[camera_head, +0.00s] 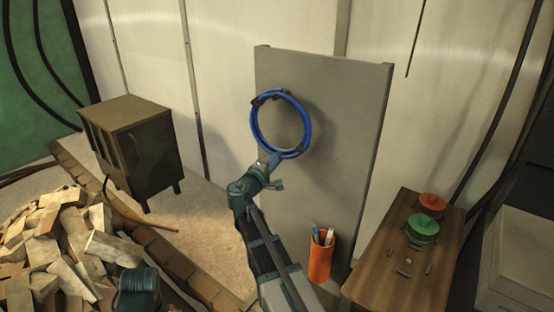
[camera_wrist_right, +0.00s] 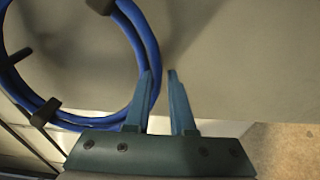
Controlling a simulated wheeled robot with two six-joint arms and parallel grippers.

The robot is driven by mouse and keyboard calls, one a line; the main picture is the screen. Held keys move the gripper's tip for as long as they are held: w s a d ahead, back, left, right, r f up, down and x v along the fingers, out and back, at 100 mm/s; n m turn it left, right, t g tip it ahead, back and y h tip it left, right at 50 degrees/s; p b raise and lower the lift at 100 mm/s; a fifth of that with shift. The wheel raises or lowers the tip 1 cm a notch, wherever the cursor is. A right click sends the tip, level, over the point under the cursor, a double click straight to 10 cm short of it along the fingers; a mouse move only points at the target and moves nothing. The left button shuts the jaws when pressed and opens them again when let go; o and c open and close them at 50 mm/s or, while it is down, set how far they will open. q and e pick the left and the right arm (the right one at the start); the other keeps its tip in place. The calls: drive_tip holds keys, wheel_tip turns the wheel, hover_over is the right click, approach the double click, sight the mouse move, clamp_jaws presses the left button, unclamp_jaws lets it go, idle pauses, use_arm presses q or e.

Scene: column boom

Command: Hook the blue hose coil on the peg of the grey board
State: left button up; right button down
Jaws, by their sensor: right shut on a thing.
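The blue hose coil (camera_head: 309,122) is a ring with dark bands, upright in front of the upper part of the grey board (camera_head: 345,190). My right gripper (camera_head: 270,160) is shut on the lower edge of the coil. In the right wrist view, the hose (camera_wrist_right: 150,45) runs at the fingers (camera_wrist_right: 160,75). A dark short bar (camera_head: 264,99) crosses the coil's upper left and may be the peg; a similar dark bar (camera_wrist_right: 15,59) shows in the right wrist view. I cannot tell whether the coil rests on it.
An orange cup (camera_head: 320,262) with pens is at the board's lower part. A wooden table (camera_head: 385,275) with a red (camera_head: 432,203) and a green round item (camera_head: 422,228) stands at right. A dark cabinet (camera_head: 150,150) and a wood pile (camera_head: 50,245) are at left.

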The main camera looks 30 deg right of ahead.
drive_tip(key=c, duration=0.7)
unclamp_jaws()
drive_tip(key=v, duration=1.4)
drive_tip(key=s+a+f+g+y, duration=0.3)
drive_tip(key=s+a+f+y, duration=0.1)
drive_tip(key=s+a+f, duration=0.2)
drive_tip(key=s+a+f+m+g+y+p, duration=0.1)
drive_tip(key=s+a+f+g+y, duration=0.2)
drive_tip(key=a, duration=0.8)
drive_tip(key=s+a+f+m+g+y, duration=0.1)
drive_tip(key=s+a+f+g+y, duration=0.2)
drive_tip(key=s+a+f+y, duration=0.4)
drive_tip(key=shift+s+a+f, duration=0.25)
drive_tip(key=shift+s+f, duration=0.4)
drive_tip(key=shift+f, duration=0.1)
drive_tip(key=shift+s+a+f, duration=0.25)
drive_tip(key=shift+s+f, duration=0.45)
drive_tip(key=shift+f, duration=0.05)
drive_tip(key=shift+s+a+f, duration=0.25)
drive_tip(key=shift+s+f, duration=0.4)
drive_tip(key=shift+f, duration=0.15)
